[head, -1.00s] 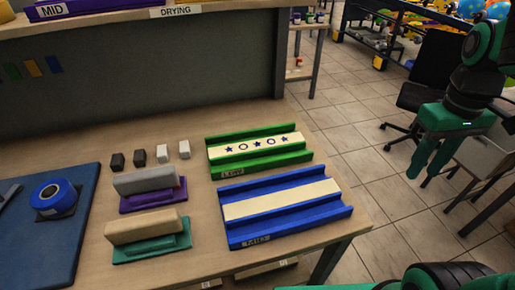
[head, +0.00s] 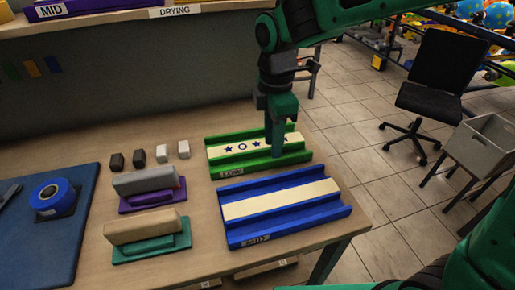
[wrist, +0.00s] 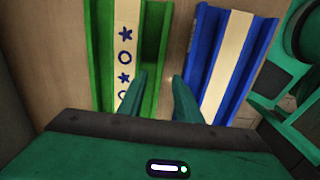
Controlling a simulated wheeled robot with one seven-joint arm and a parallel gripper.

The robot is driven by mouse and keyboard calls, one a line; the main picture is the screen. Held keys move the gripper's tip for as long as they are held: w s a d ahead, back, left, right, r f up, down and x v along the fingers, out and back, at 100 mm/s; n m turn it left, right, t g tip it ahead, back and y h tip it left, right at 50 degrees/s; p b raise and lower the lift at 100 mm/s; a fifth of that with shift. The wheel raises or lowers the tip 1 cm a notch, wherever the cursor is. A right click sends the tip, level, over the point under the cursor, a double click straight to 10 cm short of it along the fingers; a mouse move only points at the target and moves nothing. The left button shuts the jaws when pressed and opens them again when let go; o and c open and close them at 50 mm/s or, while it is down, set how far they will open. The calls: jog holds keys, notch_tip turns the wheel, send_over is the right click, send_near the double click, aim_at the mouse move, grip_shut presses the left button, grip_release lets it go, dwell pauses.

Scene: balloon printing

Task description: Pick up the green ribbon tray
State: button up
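The green ribbon tray (head: 225,160) lies on the table, with a cream ribbon (head: 232,149) printed with dark blue stars and circles along its middle channel. A label on its front edge seems to read LOW. My gripper (head: 273,148) points down over the right part of this tray and hides some of it. The left finger overlaps the green tray's near side wall (wrist: 152,60); the right finger is over the gap beside the blue tray. I cannot tell whether the fingers touch the tray.
A blue tray (head: 285,224) with a plain cream strip lies close in front of the green one. Purple (head: 150,200) and teal (head: 150,248) based blocks, several small blocks and a blue tape roll (head: 47,196) are to the left. A shelf (head: 120,18) overhangs the back.

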aim_at(257, 148)
jog(key=shift+w+f, duration=0.1)
jog(key=shift+f, duration=2.75)
grip_shut()
